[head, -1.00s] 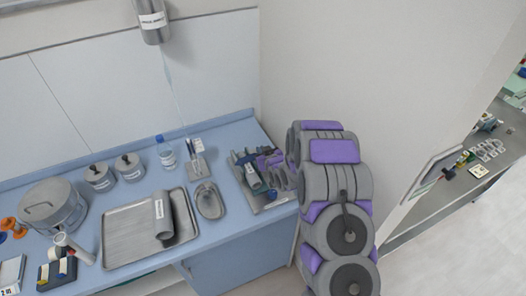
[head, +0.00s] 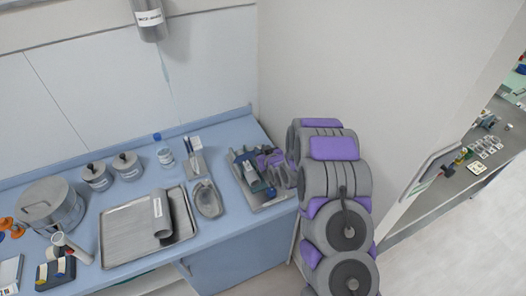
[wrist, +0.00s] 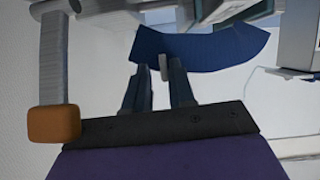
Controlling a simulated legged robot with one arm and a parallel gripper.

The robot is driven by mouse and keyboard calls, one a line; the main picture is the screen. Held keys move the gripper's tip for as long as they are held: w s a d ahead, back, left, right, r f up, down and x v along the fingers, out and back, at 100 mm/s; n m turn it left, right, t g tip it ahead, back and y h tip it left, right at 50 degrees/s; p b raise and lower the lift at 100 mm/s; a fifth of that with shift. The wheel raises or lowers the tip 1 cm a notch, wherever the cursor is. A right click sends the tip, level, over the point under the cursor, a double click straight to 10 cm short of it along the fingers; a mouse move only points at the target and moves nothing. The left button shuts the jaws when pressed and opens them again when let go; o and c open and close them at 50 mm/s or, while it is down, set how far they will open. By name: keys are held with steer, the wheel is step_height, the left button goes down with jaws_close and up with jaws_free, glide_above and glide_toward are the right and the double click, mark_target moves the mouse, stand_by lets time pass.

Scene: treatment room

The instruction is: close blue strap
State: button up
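A blue strap (wrist: 215,48) shows in the wrist view as a wide curved band just beyond the fingertips. A small pale tab (wrist: 163,66) stands out at its lower edge, in front of the gap between the fingers. My gripper (wrist: 160,77) has its two dark fingers apart, with a visible gap between them. The fingertips reach close to the strap's lower edge; I cannot tell whether they touch it. In the head view my purple and grey arm reaches over the right end of the counter, and the strap cannot be made out clearly there.
The blue counter (head: 232,143) holds a metal tray (head: 128,240), lidded jars, a bottle (head: 164,152) and a kidney dish (head: 207,199). An orange-ended grey handle (wrist: 54,122) is near my gripper at left in the wrist view. A wall stands right of the counter.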

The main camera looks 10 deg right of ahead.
steer(key=shift+s+a, duration=0.1)
steer(key=shift+a, duration=0.15)
steer(key=p+v, duration=1.3)
steer(key=v, duration=0.4)
steer(key=shift+d, duration=0.4)
steer(key=shift+f, duration=0.1)
stand_by(0.4)
